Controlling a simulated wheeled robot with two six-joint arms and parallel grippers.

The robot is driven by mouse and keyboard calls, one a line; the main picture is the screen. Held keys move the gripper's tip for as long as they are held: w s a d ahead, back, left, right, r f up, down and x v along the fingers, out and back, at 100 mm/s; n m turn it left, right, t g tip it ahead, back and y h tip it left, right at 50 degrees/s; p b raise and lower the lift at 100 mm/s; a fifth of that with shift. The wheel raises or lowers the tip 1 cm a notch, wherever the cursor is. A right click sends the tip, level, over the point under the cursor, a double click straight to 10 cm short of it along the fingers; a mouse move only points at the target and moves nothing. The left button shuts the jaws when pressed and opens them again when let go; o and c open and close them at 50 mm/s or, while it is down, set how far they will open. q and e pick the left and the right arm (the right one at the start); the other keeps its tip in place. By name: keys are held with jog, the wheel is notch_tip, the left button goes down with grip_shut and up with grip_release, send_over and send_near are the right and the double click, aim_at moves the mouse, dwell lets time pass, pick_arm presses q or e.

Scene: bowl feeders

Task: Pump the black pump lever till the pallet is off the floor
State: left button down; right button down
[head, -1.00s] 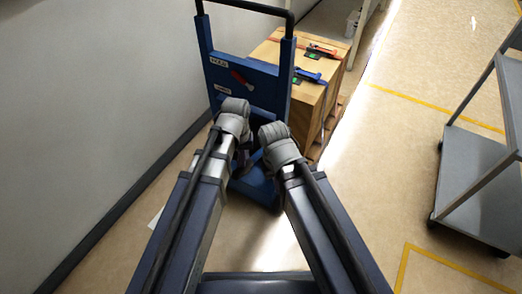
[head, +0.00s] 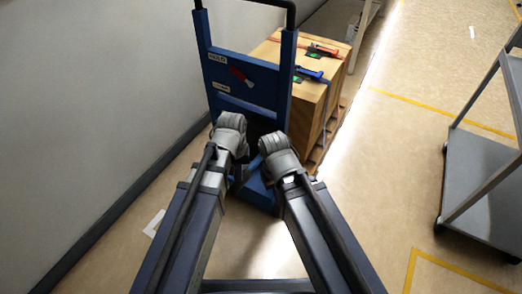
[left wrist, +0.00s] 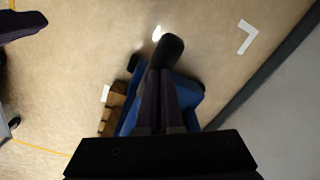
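The blue lift truck (head: 245,70) stands upright against the crate side, with a black handle bar on top. The wooden crate (head: 300,95) rests on a wooden pallet (head: 322,150) behind it; whether the pallet touches the floor cannot be told. In the left wrist view the black pump lever (left wrist: 170,50) has a rounded end sticking out past the fingers of my left gripper (left wrist: 165,95), which look closed on it. In the head view my left gripper (head: 240,172) is mostly hidden under its wrist, low before the truck. My right wrist (head: 278,152) is beside it; its fingers are hidden.
A grey wall runs along the left, close to the truck. A grey cart (head: 480,180) stands at the right. Blue and red strap buckles (head: 310,72) lie on the crate. The floor between crate and cart is clear, with yellow lines.

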pick_arm(q)
jog(key=shift+f, duration=0.15)
notch_tip(320, 180, down, 7)
jog(key=b, duration=0.6)
jog(key=shift+s, duration=0.1)
jog(key=w+d+r+p, duration=0.1)
jog(key=w+r+p, duration=0.1)
jog(key=r+p, duration=0.7)
jog(key=w+d+r+p, duration=0.1)
jog(key=w+r+p, duration=0.1)
jog(key=r+p, duration=0.8)
jog(key=shift+w+d+r, duration=0.3)
jog(key=shift+w+r, duration=0.05)
jog(key=shift+r, duration=0.2)
notch_tip(320, 180, up, 5)
jog(key=p, duration=0.5)
